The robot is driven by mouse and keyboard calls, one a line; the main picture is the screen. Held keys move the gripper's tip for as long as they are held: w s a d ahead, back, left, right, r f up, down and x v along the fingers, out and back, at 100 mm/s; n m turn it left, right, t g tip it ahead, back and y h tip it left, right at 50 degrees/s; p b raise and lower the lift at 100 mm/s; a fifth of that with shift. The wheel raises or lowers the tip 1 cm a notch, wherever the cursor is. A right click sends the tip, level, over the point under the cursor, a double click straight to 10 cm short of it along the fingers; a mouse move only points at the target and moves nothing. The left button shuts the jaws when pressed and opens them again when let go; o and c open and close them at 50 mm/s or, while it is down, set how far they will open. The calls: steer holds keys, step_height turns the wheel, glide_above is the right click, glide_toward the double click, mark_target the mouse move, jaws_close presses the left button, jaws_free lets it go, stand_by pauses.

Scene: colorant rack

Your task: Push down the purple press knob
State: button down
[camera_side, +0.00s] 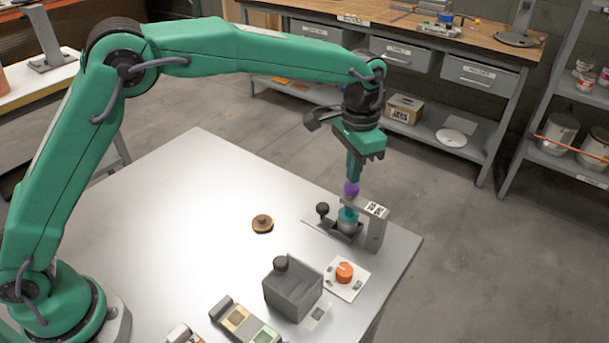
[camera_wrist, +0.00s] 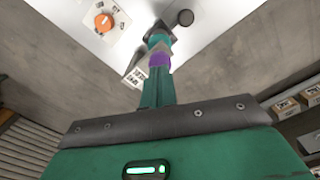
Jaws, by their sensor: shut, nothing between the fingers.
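The purple press knob (camera_side: 351,188) sits on top of a grey press stand (camera_side: 376,230) near the table's far right corner. A teal cup-like part (camera_side: 348,220) stands under the press arm. My gripper (camera_side: 354,178) is shut and points straight down, its tips at the top of the purple knob; I cannot tell whether they touch it. In the wrist view the purple knob (camera_wrist: 159,60) shows just beyond the tips of my gripper (camera_wrist: 158,75), which hide part of it.
A black ball-topped lever (camera_side: 323,209) stands just left of the press. An orange dial (camera_side: 344,272) on a white plate, a grey box (camera_side: 292,290) with a dark knob and a brown round piece (camera_side: 262,223) are nearby. The table's left middle is clear.

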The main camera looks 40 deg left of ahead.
steer(key=shift+r, duration=1.8)
steer(key=shift+s+a+r, duration=0.1)
steer(key=shift+a+r, duration=0.25)
steer(key=s+a+r+n+t, duration=0.1)
steer(key=s+a+r, duration=0.4)
steer(key=a, duration=0.2)
steer(key=s+a+r+n+t, duration=0.2)
steer(key=s+a+r, duration=0.2)
steer(key=s+a, duration=0.25)
steer(key=s+a+f+n+t, duration=0.1)
steer(key=s+a+f, duration=0.1)
steer(key=s+a, duration=0.3)
steer(key=s+a+f+n+t, duration=0.1)
steer(key=s+a, duration=0.4)
steer(key=s, duration=0.6)
steer(key=shift+s+a+f+n+t, duration=0.2)
steer(key=shift+f+n+t, duration=0.1)
steer(key=shift+f+n, duration=0.3)
